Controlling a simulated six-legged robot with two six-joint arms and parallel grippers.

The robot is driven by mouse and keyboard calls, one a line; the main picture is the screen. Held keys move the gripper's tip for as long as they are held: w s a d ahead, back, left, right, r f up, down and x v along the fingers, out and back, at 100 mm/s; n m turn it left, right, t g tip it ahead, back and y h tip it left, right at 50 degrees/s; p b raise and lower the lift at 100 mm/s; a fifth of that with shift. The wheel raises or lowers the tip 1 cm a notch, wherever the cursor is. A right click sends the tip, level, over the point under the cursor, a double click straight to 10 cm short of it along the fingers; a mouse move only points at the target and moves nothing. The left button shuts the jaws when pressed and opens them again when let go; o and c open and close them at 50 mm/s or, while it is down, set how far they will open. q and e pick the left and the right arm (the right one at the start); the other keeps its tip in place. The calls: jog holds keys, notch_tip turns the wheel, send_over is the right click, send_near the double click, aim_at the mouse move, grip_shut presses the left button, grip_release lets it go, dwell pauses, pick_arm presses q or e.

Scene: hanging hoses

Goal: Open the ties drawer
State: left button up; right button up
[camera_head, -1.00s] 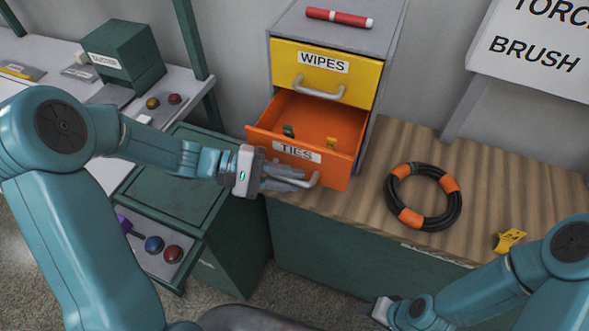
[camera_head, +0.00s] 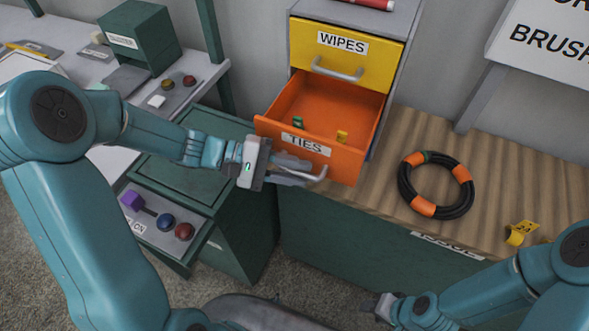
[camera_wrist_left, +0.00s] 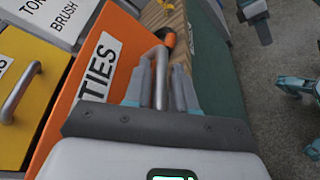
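The orange ties drawer (camera_head: 306,146), labelled TIES, is pulled well out of the cabinet, below the yellow WIPES drawer (camera_head: 347,50). A small green piece and a small yellow piece lie inside it. My left gripper (camera_head: 304,173) is at the grey handle of the ties drawer. In the left wrist view the handle (camera_wrist_left: 160,80) runs between the two fingers of my left gripper (camera_wrist_left: 163,68), which close on it from both sides. My right gripper (camera_head: 384,307) is low at the bottom right, away from the drawer; its opening is not clear.
A black hose ring with orange bands (camera_head: 436,185) lies on the wooden bench top (camera_head: 400,150), with a yellow tag (camera_head: 520,232) to its right. A green cabinet (camera_head: 190,175) with a tray of knobs stands left, below my left arm. Free floor (camera_head: 290,270) lies in front.

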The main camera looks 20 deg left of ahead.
pick_arm(q)
jog(key=shift+w+d, duration=0.1)
jog(key=b+v, duration=0.2)
jog(key=v, duration=1.4)
jog(key=shift+a, duration=0.2)
jog(key=s+d+f+m+g+y, duration=0.1)
jog(key=s+d+f+m+y, duration=0.1)
jog(key=d+f, duration=0.4)
jog(key=s+d+f+m+g+y, duration=0.1)
jog(key=s+d+f+m+y, duration=0.2)
jog(key=f, duration=1.4)
jog(key=s+d+f+m+g+y, duration=0.1)
jog(key=s+d+f+m+y, duration=0.1)
jog(key=d+f+y, duration=0.4)
jog(key=s+d+f, duration=0.1)
jog(key=d+f, duration=0.2)
jog(key=f, duration=0.3)
jog(key=shift+s+m+g, duration=0.3)
jog(key=shift+m+g, duration=0.1)
